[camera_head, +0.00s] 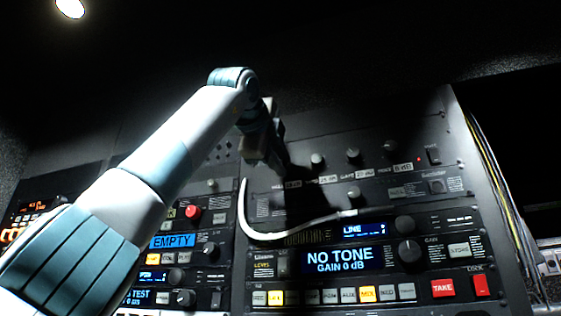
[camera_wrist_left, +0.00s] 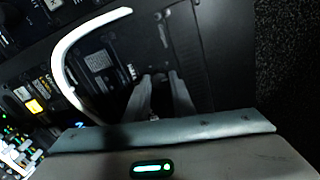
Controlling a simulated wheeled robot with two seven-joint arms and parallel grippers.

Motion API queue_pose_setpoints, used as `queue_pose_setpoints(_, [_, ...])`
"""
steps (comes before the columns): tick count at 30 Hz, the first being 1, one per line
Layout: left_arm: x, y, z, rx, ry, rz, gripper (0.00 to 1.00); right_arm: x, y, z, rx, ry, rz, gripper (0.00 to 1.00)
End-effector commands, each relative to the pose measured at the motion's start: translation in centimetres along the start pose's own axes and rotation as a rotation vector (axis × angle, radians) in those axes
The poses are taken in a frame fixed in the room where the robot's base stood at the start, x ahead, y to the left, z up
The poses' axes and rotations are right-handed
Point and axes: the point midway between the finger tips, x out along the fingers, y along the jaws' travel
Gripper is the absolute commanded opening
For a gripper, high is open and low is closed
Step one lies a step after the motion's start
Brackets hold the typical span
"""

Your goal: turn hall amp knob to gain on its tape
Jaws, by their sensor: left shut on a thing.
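The amp panel has a row of grey knobs, with a knob (camera_head: 317,160) just right of my left gripper and two more farther right. Small white tape labels with dB values lie below them. The leftmost tape (camera_head: 292,184) is in shadow and too small to read surely. My left gripper (camera_head: 268,165) is at the left end of this row, shut on a knob that its fingers hide. In the left wrist view its fingers (camera_wrist_left: 158,80) point at the dark panel, and the knob's pointer cannot be made out. My right gripper is not in view.
A white cable (camera_head: 244,215) loops beneath my left gripper across the panel. A red round button (camera_head: 192,211) is on the left rack. Cables run along the right rack edge.

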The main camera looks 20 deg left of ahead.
Motion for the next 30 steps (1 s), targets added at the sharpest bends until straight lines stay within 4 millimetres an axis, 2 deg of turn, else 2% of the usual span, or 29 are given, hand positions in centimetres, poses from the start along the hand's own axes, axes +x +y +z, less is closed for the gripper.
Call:
queue_pose_setpoints(9, [0.0,0.0,0.0,-0.001,-0.001,0.001,0.0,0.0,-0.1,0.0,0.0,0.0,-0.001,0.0])
queue_pose_setpoints(10, [0.0,0.0,0.0,-0.001,-0.001,0.001,0.25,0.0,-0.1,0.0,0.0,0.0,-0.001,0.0])
queue_pose_setpoints(12, [0.0,0.0,0.0,-0.001,-0.001,0.001,0.41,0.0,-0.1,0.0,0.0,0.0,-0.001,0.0])
queue_pose_setpoints(23, [-0.1,0.0,0.0,0.0,0.0,0.0,0.41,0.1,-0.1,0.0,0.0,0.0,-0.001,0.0])
queue_pose_setpoints(30, [-1.7,0.2,0.0,0.0,-0.001,-0.001,0.41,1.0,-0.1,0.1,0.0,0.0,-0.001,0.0])
